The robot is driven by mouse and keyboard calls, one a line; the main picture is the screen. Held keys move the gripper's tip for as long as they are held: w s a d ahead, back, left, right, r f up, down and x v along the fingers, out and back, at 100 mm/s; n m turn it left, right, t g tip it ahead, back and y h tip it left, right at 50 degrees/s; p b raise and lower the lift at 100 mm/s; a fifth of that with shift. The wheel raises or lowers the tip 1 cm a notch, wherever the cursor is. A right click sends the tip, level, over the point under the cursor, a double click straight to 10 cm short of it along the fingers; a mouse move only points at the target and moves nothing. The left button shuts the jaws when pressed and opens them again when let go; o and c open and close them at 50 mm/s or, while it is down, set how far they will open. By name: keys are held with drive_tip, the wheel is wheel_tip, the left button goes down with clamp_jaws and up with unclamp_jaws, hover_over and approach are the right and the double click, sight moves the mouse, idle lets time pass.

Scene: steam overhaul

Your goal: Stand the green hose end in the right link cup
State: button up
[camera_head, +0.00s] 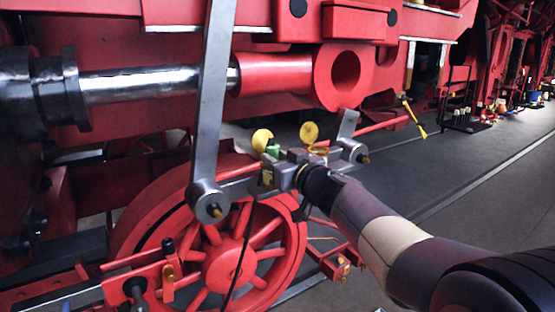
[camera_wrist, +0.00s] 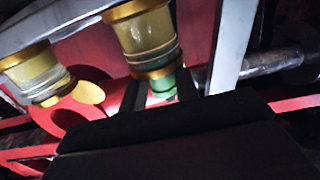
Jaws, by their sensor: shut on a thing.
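The green hose end (camera_head: 273,151) is at the tip of my gripper (camera_head: 268,172), which is shut on it. In the wrist view, which looks turned over, its green part (camera_wrist: 162,86) shows between the dark fingers, beside the brass rim of one cup (camera_wrist: 146,38). I cannot tell whether it touches that rim. A second brass-rimmed cup (camera_wrist: 36,72) stands apart with nothing seen in it; this appears to be the right link cup (camera_head: 318,150) in the head view. Round yellow lids stand by the left (camera_head: 262,138) and right (camera_head: 310,132) cups. My gripper hides the left cup's body in the head view.
A tall steel lever (camera_head: 212,100) hangs left of my gripper. Behind are the red crosshead (camera_head: 322,75) and polished rod (camera_head: 150,82). A red spoked wheel (camera_head: 222,262) is below. Grey floor (camera_head: 470,170) lies open at the right.

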drive_tip(key=shift+r, duration=0.1)
clamp_jaws()
wheel_tip(320, 180, up, 8)
drive_tip(key=p, duration=0.8)
idle(0.5)
